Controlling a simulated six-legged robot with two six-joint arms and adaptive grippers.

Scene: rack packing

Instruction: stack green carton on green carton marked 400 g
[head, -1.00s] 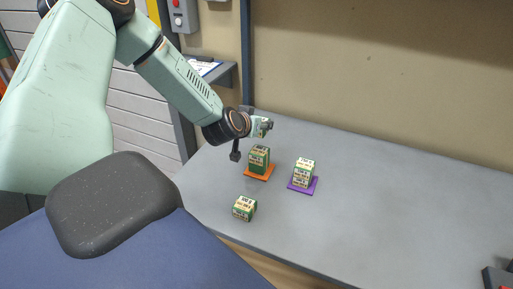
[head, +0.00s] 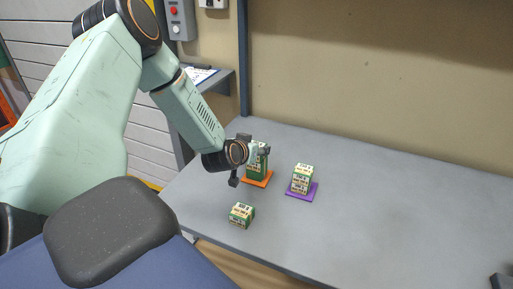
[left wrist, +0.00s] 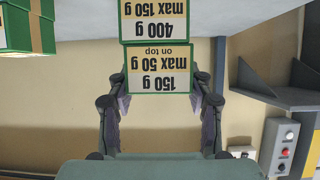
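No clear gap shows between the two; whether the upper one rests fully cannot be told. In the head view the 400 g carton (head: 256,171) stands on an orange mat (head: 262,182), partly behind my gripper. My right gripper is out of view.
Other green cartons stand on a purple mat (head: 301,196) to the right, their labels (head: 302,180) too small to read. A low green carton (head: 241,215) lies nearer the front edge. The grey table (head: 400,215) is clear to the right. A wall stands behind.

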